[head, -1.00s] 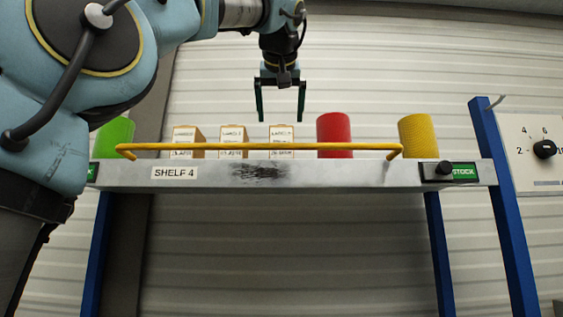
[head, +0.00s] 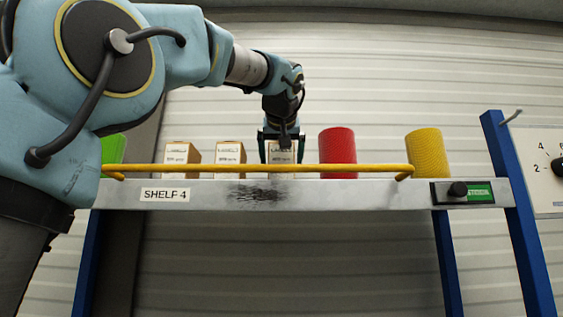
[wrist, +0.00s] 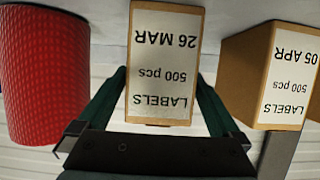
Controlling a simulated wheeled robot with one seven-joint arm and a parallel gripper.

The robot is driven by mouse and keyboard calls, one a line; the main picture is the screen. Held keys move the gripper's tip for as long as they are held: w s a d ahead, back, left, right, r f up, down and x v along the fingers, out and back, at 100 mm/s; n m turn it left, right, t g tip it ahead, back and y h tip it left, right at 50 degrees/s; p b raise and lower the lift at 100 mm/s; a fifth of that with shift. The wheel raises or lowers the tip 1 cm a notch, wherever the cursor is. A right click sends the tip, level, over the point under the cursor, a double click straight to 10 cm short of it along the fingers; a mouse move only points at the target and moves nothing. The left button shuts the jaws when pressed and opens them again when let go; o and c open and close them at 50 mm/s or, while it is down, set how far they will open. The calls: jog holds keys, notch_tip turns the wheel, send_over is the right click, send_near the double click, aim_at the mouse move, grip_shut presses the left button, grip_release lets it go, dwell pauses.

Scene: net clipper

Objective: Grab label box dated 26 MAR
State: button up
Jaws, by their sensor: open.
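The label box dated 26 MAR (wrist: 163,60) is a tan carton with a white label, upside down in the wrist view. In the head view it is the rightmost of three boxes (head: 281,154), standing on the shelf beside the red cylinder. My gripper (head: 281,148) has come down over it, with one dark finger on each side of the box. The wrist view shows the gripper (wrist: 162,92) open, with the box between its fingers and a small gap on at least one side. The lower front of the box is partly hidden by the yellow rail.
The box dated 05 APR (wrist: 280,65) stands close by, left of it in the head view (head: 230,153). A third box (head: 180,154), a red cylinder (head: 337,150), a yellow cylinder (head: 427,154) and a green one (head: 112,149) share the shelf (head: 330,190). A yellow rail (head: 250,169) crosses the front.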

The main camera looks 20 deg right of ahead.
jog(key=shift+p+x, duration=0.5)
jog(key=shift+x, duration=0.7)
jog(key=shift+c, duration=0.2)
jog(key=c, duration=1.5)
